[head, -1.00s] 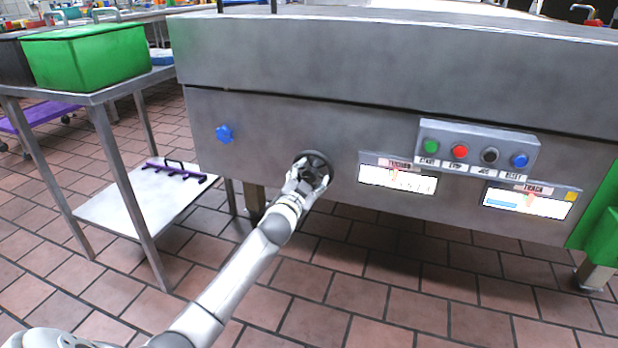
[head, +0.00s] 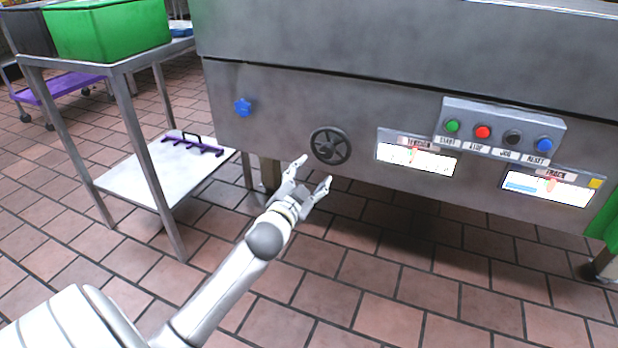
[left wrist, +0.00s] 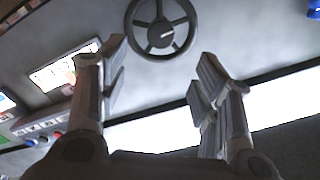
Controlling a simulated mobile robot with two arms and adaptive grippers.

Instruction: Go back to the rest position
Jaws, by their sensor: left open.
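My left gripper (head: 311,179) is open and empty in the head view, just below and in front of the dark handwheel (head: 330,146) on the machine's steel front. A gap shows between its fingers and the wheel. In the left wrist view, both fingers of the left gripper (left wrist: 158,80) stand wide apart with nothing between them. The handwheel also shows in the left wrist view (left wrist: 161,33), beyond the fingertips. My right gripper is not in view.
The steel machine (head: 400,60) carries a blue knob (head: 243,107), a button panel (head: 500,125) and two displays. A steel table (head: 128,64) with a green bin (head: 108,30) stands at left. Tiled floor (head: 370,290) lies open in front.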

